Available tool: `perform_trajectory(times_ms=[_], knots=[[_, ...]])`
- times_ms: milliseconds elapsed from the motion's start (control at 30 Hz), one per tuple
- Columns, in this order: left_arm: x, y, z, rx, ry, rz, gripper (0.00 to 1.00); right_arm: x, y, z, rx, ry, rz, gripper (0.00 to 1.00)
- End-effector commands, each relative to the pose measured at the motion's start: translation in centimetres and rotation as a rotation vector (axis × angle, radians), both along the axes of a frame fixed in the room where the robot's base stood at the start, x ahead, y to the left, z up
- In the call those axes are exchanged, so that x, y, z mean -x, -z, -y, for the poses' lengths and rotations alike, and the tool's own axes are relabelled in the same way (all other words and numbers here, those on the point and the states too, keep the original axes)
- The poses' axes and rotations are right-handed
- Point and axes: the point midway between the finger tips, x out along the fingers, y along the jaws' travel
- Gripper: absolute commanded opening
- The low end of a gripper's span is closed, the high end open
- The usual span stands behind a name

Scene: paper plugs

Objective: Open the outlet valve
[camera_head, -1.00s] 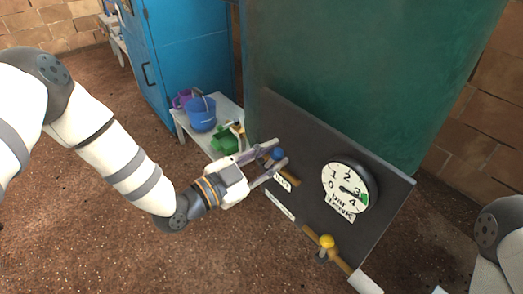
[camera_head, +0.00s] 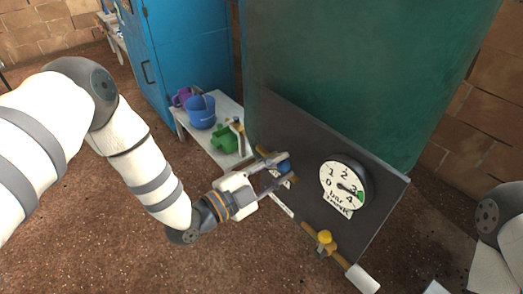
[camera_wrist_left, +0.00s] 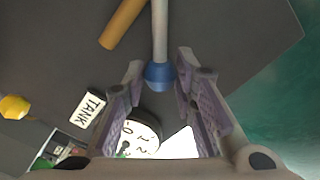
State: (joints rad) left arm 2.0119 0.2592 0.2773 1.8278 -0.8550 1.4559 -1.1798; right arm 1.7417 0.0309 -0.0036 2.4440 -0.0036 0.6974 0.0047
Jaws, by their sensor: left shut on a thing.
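A dark panel (camera_head: 375,205) in front of the green tank carries two valve levers. One has a blue knob (camera_head: 285,167) on a pale rod; in the left wrist view the knob (camera_wrist_left: 159,75) lies between the fingertips. My left gripper (camera_head: 281,164) is shut on the blue knob, and its fingers hide part of the lever and the label beside it. The other lever has a yellow knob (camera_head: 324,237) on a brass pipe at the panel's lower edge. I cannot read which valve is the outlet. My right gripper is not in view.
A round gauge (camera_head: 343,185), needle between 3 and 4, sits right of the blue knob. The green tank (camera_head: 370,75) stands behind the panel. A low bench (camera_head: 196,143) holds a blue bucket (camera_head: 201,112) and a green can (camera_head: 224,139). Part of my right arm shows at the right edge.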

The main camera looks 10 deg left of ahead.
Motion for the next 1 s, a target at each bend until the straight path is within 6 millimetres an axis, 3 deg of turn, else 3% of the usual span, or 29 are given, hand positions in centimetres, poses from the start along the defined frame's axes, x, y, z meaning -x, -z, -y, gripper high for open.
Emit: perform_trajectory(times_ms=[200, 500, 800, 1000], knots=[[0.6, 1.4, 0.8, -0.163, 0.000, 0.125, 0.10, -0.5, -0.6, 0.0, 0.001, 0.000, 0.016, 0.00], [0.7, 1.7, 0.8, -0.187, -0.002, 0.142, 0.10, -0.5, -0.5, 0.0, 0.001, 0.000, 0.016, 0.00], [1.2, 3.7, 1.4, -0.386, 0.000, 0.298, 0.10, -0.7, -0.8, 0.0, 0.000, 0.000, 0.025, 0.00], [1.1, 3.7, 1.4, -0.394, -0.002, 0.304, 0.10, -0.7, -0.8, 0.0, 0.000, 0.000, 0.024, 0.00]])
